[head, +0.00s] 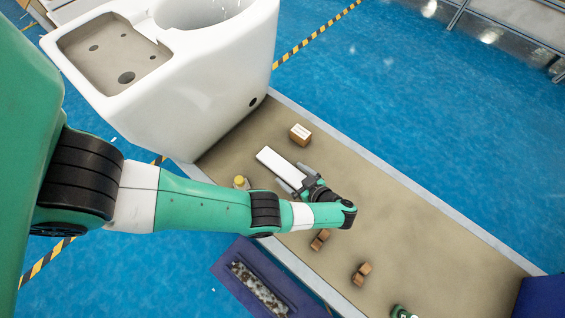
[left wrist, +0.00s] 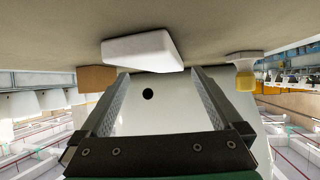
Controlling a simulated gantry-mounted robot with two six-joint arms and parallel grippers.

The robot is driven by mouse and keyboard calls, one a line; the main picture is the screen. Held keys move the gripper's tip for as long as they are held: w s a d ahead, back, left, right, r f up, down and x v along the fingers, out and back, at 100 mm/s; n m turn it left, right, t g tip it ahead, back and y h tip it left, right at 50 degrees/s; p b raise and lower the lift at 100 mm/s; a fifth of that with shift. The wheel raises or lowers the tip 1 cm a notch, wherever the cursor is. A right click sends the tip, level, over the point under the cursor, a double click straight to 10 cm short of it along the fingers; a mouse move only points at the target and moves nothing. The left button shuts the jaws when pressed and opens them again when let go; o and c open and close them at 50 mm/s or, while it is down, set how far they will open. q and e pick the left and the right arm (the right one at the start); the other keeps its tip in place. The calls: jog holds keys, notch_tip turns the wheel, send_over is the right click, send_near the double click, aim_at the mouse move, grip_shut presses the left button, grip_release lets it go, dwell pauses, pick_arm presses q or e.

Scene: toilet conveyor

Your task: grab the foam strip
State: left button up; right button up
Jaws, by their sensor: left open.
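The white foam strip (head: 277,163) lies flat on the tan conveyor surface, a little in front of the toilet. In the left wrist view, the foam strip (left wrist: 140,48) shows just past the fingertips, towards the belt surface. My left gripper (head: 291,174) is open, with its fingers at the near end of the foam strip. In the left wrist view the open jaws (left wrist: 160,74) hold nothing. I cannot tell if the fingertips touch the strip. My right gripper is not clearly seen.
A white toilet (head: 200,90) stands at the belt's far end. A brown box (head: 300,134) and a yellow-topped item (head: 240,182) flank the strip. Brown blocks (head: 361,273) lie nearer. A blue tray (head: 232,259) sits beside the belt. The belt's right side (head: 430,230) is clear.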

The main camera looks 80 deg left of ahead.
aim_at(282, 167)
pick_arm(q)
jog(key=x, duration=0.4)
jog(key=shift+s+a+r+b, duration=0.1)
jog(key=shift+s+a+b, duration=0.15)
jog(key=shift+s+b, duration=0.1)
jog(key=shift+w+d, duration=0.1)
jog(key=shift+d, duration=0.05)
jog(key=shift+c, duration=0.4)
jog(key=c, duration=1.2)
jog(key=shift+r, duration=0.1)
jog(key=shift+c, duration=0.2)
jog(key=shift+r+p, duration=0.55)
jog(key=shift+p, duration=0.05)
notch_tip(282, 167, up, 3)
jog(key=p, duration=0.2)
jog(key=shift+p, duration=0.35)
jog(key=s+d+r+p, duration=0.6)
jog(key=s+r+p, duration=0.2)
jog(key=s+p, duration=0.4)
jog(key=shift+s+d+r+p, duration=0.25)
jog(key=shift+r+p, duration=0.15)
jog(key=shift+p, duration=0.55)
